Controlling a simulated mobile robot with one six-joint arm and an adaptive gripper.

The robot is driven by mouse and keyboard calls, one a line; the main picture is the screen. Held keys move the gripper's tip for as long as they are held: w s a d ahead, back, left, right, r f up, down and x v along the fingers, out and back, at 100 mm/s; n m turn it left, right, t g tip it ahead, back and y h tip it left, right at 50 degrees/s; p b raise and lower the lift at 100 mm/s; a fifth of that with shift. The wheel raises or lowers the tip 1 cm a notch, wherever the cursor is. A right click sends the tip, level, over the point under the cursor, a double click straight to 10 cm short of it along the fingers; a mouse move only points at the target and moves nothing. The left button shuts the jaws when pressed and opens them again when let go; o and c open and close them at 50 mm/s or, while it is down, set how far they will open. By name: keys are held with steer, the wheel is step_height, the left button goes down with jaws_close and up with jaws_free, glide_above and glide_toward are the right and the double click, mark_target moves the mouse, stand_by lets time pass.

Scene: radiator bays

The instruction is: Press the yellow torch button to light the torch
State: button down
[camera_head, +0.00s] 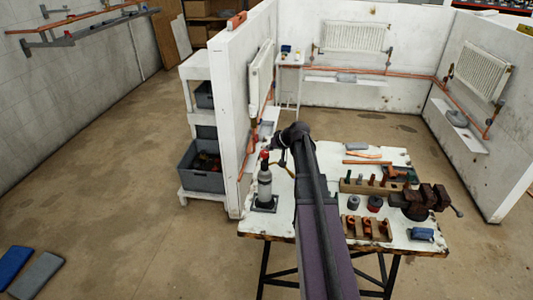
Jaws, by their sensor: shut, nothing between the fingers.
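The torch (265,188) stands upright on a dark square base at the left of the workbench. It has a grey cylinder and a red part near its top. The yellow button cannot be made out at this size. My arm comes up from the bottom and bends at its far end. My gripper (283,157) is a small dark shape there, just right of the torch top. It looks shut and empty. Whether it touches the torch cannot be told.
The workbench (283,221) also holds a vise (420,200), wooden racks of fittings (366,228), two small round tins and a blue block (422,234). A white partition (228,110) stands close left of the torch. A shelf with grey bins (202,180) is beyond it.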

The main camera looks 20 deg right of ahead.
steer(key=shift+r, duration=0.2)
steer(key=shift+r+p, duration=0.7)
steer(key=shift+p, duration=0.15)
step_height(320, 180, up, 5)
steer(key=p, duration=0.5)
stand_by(1.0)
steer(key=s+a+f+n+g+h, duration=0.1)
steer(key=s+a+f+g, duration=0.1)
steer(key=s+a, duration=0.45)
steer(key=s+a+f+n+g, duration=0.15)
steer(key=s+a, duration=0.25)
steer(key=a, duration=0.5)
steer(key=s+a+f+g+h+b, duration=0.2)
steer(key=s+a+f, duration=0.1)
steer(key=s, duration=0.4)
steer(key=s+a+f+g+h+b, duration=0.1)
steer(key=s+a+f+g+b, duration=0.1)
steer(key=s+a+f, duration=0.2)
steer(key=s, duration=0.3)
steer(key=shift+s+a+h+b, duration=0.25)
steer(key=shift+s+h+b, duration=0.05)
steer(key=shift+s+h, duration=0.1)
